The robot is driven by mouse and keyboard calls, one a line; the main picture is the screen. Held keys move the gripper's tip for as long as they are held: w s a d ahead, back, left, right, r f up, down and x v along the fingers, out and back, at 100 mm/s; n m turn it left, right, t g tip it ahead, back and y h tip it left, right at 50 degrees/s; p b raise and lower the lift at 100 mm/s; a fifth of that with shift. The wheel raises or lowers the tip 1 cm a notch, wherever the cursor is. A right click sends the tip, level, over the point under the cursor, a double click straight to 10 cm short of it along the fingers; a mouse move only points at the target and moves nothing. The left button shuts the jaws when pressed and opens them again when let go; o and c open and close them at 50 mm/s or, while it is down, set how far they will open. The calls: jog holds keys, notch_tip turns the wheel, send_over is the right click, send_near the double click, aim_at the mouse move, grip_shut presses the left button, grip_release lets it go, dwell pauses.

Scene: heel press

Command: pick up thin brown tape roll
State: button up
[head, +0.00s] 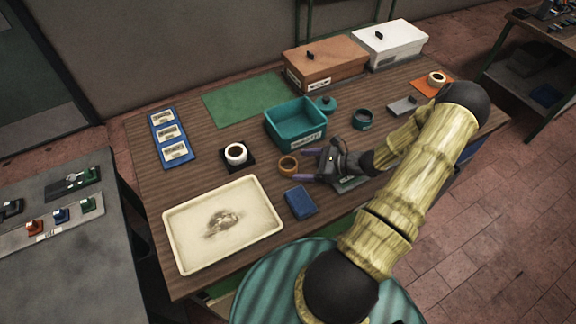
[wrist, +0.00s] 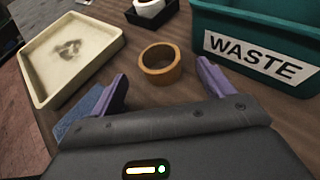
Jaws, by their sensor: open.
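The thin brown tape roll (head: 288,164) lies flat on the wooden table, between the cream tray and the teal bin. In the wrist view the brown tape roll (wrist: 160,65) is just ahead of my gripper, roughly centred between the fingers. My gripper (head: 301,164) is open and empty, low over the table, its purple fingers pointing at the roll. In the wrist view the fingertips of my gripper (wrist: 163,72) are spread to either side of the roll's near edge. I cannot tell whether a finger touches it.
A teal bin (head: 296,125) marked WASTE stands close behind the roll. A white tape roll (head: 236,153) on a black pad stands to its left. A cream tray (head: 188,250) and a blue block (head: 300,202) lie nearer the front. Bare table (head: 200,187) shows left of the roll.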

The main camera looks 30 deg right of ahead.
aim_at(281, 164)
jog(key=x, duration=0.1)
jog(key=p+x, duration=0.1)
jog(key=x, duration=0.1)
jog(key=shift+w+a+r+p, duration=0.2)
jog(key=shift+w+a+p, duration=0.1)
jog(key=shift+a+p, duration=0.1)
jog(key=shift+w+a+f, duration=0.2)
jog(key=shift+f, duration=0.05)
jog(key=c, duration=1.1)
